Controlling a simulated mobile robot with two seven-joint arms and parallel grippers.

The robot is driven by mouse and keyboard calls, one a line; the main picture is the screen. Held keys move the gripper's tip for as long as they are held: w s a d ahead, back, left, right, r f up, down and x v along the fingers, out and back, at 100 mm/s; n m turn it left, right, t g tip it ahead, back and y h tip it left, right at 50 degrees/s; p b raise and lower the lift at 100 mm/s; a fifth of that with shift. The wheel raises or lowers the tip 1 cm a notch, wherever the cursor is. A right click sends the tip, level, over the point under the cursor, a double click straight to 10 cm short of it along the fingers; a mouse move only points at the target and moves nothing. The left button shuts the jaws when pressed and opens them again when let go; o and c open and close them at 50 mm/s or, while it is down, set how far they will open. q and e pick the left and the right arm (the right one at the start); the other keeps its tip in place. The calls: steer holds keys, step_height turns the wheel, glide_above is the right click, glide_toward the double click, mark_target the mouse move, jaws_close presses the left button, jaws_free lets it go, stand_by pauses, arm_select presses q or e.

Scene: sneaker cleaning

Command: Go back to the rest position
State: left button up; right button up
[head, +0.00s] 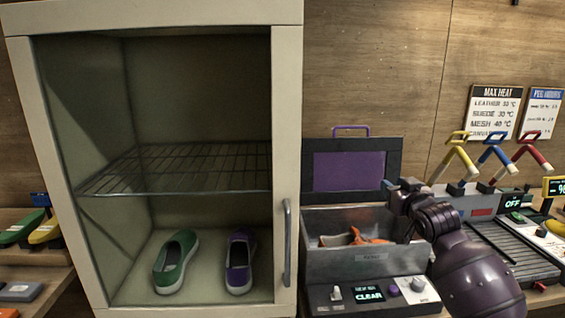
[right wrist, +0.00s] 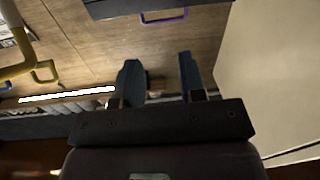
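My right gripper (head: 392,190) is raised in front of the grey box with the open purple-panelled lid (head: 350,171). In the right wrist view its two fingers (right wrist: 158,80) stand apart with nothing between them. My left gripper is in neither view. A green shoe (head: 175,262) and a purple shoe (head: 239,263) stand on the floor of the open cabinet (head: 288,140), below its wire rack (head: 180,168). Something orange (head: 368,236) lies inside the grey box (head: 350,262), partly hidden by its front wall.
The box's front panel has a display reading CLEAR (head: 369,294). Yellow, blue and red handled devices (head: 493,158) stand at the right, beside a display reading OFF (head: 512,203). Green and yellow items (head: 22,229) lie on the left shelf. Signs (head: 493,112) hang on the wooden wall.

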steer(key=s+f+g+h, duration=0.1)
steer(key=s+f+g, duration=0.2)
steer(key=s+f, duration=1.6)
steer(key=s+f+m+g+h, duration=0.1)
steer(key=s+f+g+h, duration=0.1)
steer(key=s+f, duration=1.6)
steer(key=s+g, duration=0.1)
steer(key=s, duration=0.4)
steer(key=shift+a+f+m, duration=0.3)
steer(key=shift+f, duration=0.05)
steer(key=shift+w+d, duration=0.1)
steer(key=shift+w, duration=0.05)
